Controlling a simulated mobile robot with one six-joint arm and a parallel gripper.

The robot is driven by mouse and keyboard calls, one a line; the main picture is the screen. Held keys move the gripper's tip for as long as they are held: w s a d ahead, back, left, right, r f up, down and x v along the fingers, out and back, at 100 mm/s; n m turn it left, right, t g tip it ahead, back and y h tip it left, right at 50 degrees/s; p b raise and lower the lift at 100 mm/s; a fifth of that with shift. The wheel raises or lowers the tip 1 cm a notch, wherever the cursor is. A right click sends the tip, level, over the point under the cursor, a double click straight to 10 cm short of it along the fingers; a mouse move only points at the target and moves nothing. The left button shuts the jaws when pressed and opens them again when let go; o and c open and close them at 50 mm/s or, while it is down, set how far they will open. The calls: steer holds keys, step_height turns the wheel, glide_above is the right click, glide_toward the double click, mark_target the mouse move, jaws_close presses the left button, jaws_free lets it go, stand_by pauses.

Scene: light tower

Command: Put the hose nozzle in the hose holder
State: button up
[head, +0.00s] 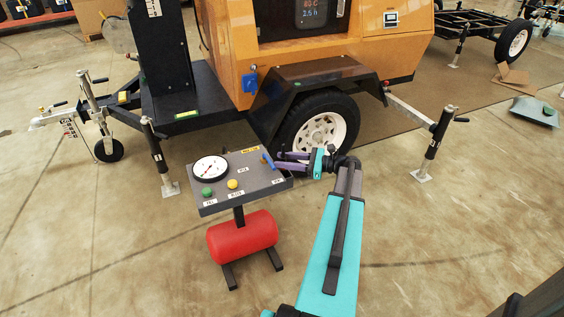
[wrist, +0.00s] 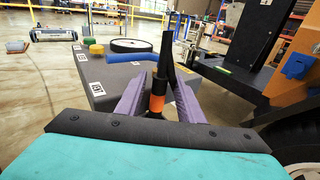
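The hose nozzle, a slim black piece with an orange band (wrist: 157,103), stands between the two purple fingers of my gripper (wrist: 158,82) in the wrist view. The fingers appear shut on it. In the head view my gripper (head: 284,161) is at the right edge of a dark grey panel (head: 222,203); the nozzle is too small to make out well there. A blue piece (head: 268,159) sits at that edge by the fingertips. It also shows behind the nozzle in the wrist view (wrist: 140,57). It may be the hose holder; whether the nozzle touches it is unclear.
The panel carries a round gauge (head: 210,168), a green button (head: 207,192) and a yellow button (head: 232,184). A red tank (head: 243,237) is below. The orange light-tower trailer (head: 232,50) and its wheel (head: 320,133) stand behind. The floor at right is mostly clear.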

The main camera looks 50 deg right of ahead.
steer(key=shift+r, duration=0.1)
steer(key=shift+r, duration=0.45)
steer(key=p+v, duration=0.1)
steer(key=v, duration=1.1)
